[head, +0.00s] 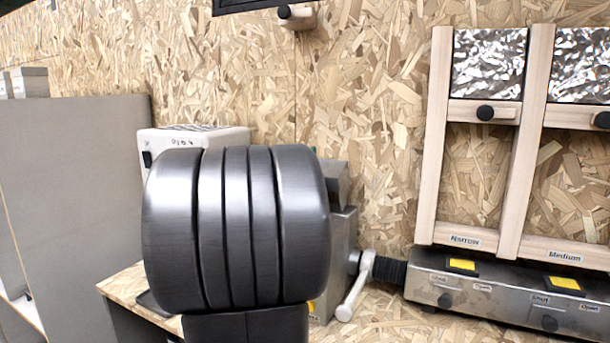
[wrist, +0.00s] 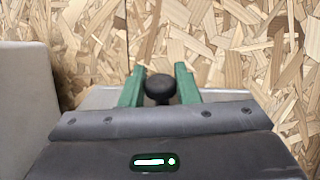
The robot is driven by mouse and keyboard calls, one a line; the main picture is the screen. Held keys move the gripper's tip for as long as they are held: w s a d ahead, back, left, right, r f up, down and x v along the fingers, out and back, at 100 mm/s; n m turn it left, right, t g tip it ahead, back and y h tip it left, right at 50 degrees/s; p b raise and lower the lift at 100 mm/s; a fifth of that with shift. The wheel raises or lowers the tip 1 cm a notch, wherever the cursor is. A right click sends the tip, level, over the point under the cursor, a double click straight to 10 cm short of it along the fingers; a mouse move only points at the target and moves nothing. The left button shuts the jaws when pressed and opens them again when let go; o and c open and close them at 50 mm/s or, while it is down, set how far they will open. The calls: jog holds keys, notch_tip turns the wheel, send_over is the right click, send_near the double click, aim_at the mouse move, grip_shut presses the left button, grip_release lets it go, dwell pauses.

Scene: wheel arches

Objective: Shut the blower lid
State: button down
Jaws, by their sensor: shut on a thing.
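In the wrist view, the green fingers of my gripper (wrist: 160,84) stand on either side of a round black knob (wrist: 160,90) and are shut on it. A light grey surface (wrist: 98,97), perhaps the blower lid, shows just behind the fingers; most of it is hidden by my gripper's body. In the head view, a grey metal housing (head: 342,240), apparently the blower, is largely hidden behind my dark arm. I cannot tell the lid's angle. My gripper does not show in the head view.
A crank handle (head: 355,290) and a black hose (head: 390,270) are right of the housing. The hose meets a metal box (head: 480,292) below wooden frames marked Narrow and Medium. A whitish box (head: 205,136) stands behind my arm. A grey panel (head: 75,190) is at left.

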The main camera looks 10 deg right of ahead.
jog(key=shift+s+a+f+t+b, duration=0.4)
jog(key=shift+s+t+b, duration=0.1)
jog(key=shift+b, duration=1.75)
jog(key=shift+s+h+b, duration=0.15)
jog(key=shift+h+b, duration=0.15)
jog(key=shift+b, duration=0.4)
jog(key=shift+s+a+r+t+b, duration=0.1)
jog(key=shift+a+r+t+b, duration=0.15)
jog(key=shift+b, duration=0.2)
jog(key=shift+d, duration=0.1)
jog(key=c, duration=1.1)
grip_release()
jog(key=v, duration=1.4)
jog(key=shift+d+b, duration=0.1)
jog(key=shift+b, duration=0.25)
